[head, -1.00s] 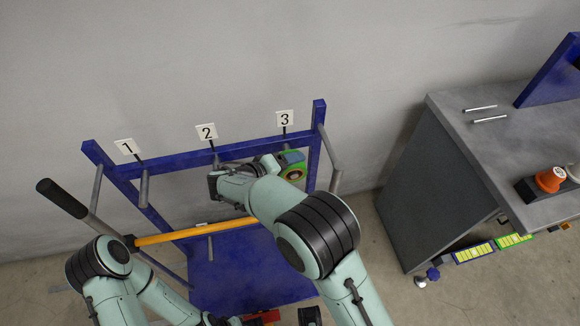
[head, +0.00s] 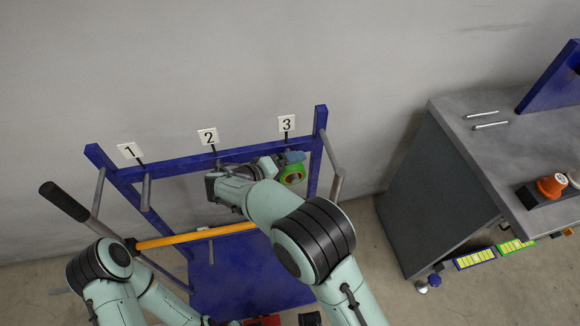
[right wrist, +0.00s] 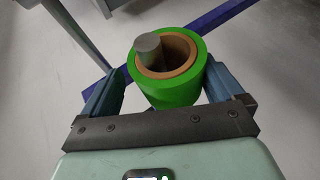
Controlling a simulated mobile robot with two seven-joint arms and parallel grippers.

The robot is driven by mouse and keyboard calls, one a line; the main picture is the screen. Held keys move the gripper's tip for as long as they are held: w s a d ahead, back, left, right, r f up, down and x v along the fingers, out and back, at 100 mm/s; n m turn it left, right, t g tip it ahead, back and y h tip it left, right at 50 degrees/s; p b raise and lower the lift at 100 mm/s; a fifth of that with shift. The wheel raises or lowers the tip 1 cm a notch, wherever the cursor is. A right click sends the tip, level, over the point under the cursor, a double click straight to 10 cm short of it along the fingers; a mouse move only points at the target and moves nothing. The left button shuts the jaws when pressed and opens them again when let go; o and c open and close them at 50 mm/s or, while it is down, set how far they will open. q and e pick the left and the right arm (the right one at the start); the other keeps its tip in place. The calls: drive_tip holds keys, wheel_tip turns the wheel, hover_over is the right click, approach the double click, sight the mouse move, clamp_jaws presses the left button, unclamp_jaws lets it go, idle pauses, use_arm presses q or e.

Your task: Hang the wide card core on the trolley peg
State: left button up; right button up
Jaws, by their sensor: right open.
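The wide card core, a brown ring wrapped in green, shows at the peg marked 3 in the head view (head: 292,175). In the right wrist view the core (right wrist: 172,93) faces me, and the grey round end of a peg (right wrist: 148,46) sits inside its opening at the upper left. My right gripper (right wrist: 165,75) is open, with one blue-grey finger on each side of the core. A gap shows beside the left finger; contact at the right finger cannot be told. My left arm is at the lower left of the head view; its gripper is out of view.
The blue trolley (head: 245,270) stands by the wall, with pegs at signs 1 (head: 130,150), 2 (head: 208,136) and 3 (head: 287,123). An orange bar (head: 195,235) crosses its front. A grey workbench (head: 470,145) stands to the right, with bare floor between.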

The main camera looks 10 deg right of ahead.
drive_tip(key=v, duration=1.2)
drive_tip(key=shift+r, duration=0.2)
drive_tip(key=shift+a, duration=0.1)
idle(0.3)
